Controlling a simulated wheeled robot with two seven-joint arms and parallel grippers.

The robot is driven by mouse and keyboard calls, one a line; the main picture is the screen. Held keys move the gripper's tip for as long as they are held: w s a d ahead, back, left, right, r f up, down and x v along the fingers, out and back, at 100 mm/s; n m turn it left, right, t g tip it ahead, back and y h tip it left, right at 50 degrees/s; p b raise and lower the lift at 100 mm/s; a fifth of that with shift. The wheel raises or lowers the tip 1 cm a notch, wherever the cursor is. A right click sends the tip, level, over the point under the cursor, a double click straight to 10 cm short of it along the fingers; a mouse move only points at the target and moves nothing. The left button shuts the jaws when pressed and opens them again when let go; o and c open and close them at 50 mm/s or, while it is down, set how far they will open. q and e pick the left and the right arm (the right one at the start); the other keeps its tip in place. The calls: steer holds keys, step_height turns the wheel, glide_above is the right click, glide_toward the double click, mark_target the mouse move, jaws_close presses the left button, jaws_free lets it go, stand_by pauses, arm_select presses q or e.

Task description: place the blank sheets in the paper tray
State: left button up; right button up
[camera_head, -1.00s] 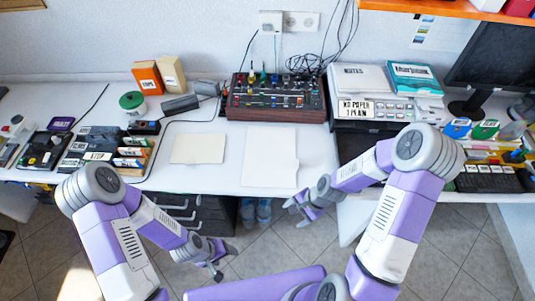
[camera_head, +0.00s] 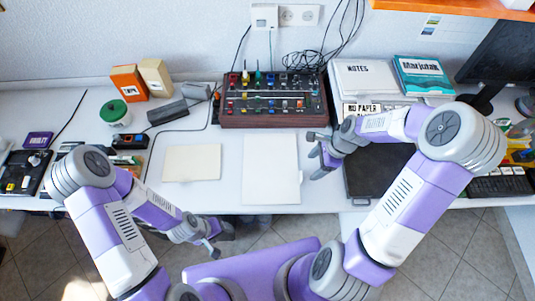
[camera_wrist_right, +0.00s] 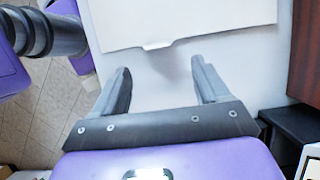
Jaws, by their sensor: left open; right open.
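A stack of white blank sheets (camera_head: 271,170) lies flat on the desk. A smaller cream sheet or pad (camera_head: 192,162) lies left of it. A flat black tray (camera_head: 372,178), likely the paper tray, is at the front of a printer bearing a "NO PAPER" sign (camera_head: 362,110); my right arm hides part of both. My right gripper (camera_head: 318,155) is open and empty just right of the white sheets. In the right wrist view its fingers (camera_wrist_right: 160,66) point toward a white sheet's edge (camera_wrist_right: 180,22), apart from it. My left gripper (camera_head: 212,247) is open and empty, before the desk's front edge.
A mixer-like control box (camera_head: 273,105) stands behind the sheets. A notes stack (camera_head: 365,78) and a teal-covered pack (camera_head: 424,76) lie on the printer. A green-lidded jar (camera_head: 115,112) and boxes (camera_head: 129,82) are at left. A keyboard (camera_head: 500,184) is at right.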

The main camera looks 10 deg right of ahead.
mark_target(304, 174)
steer(key=b+x, duration=0.1)
steer(key=x, duration=0.2)
steer(key=b+x, duration=0.1)
steer(key=x, duration=0.3)
steer(key=shift+s+a+b, duration=0.15)
steer(key=shift+a+b, duration=0.15)
jaws_close()
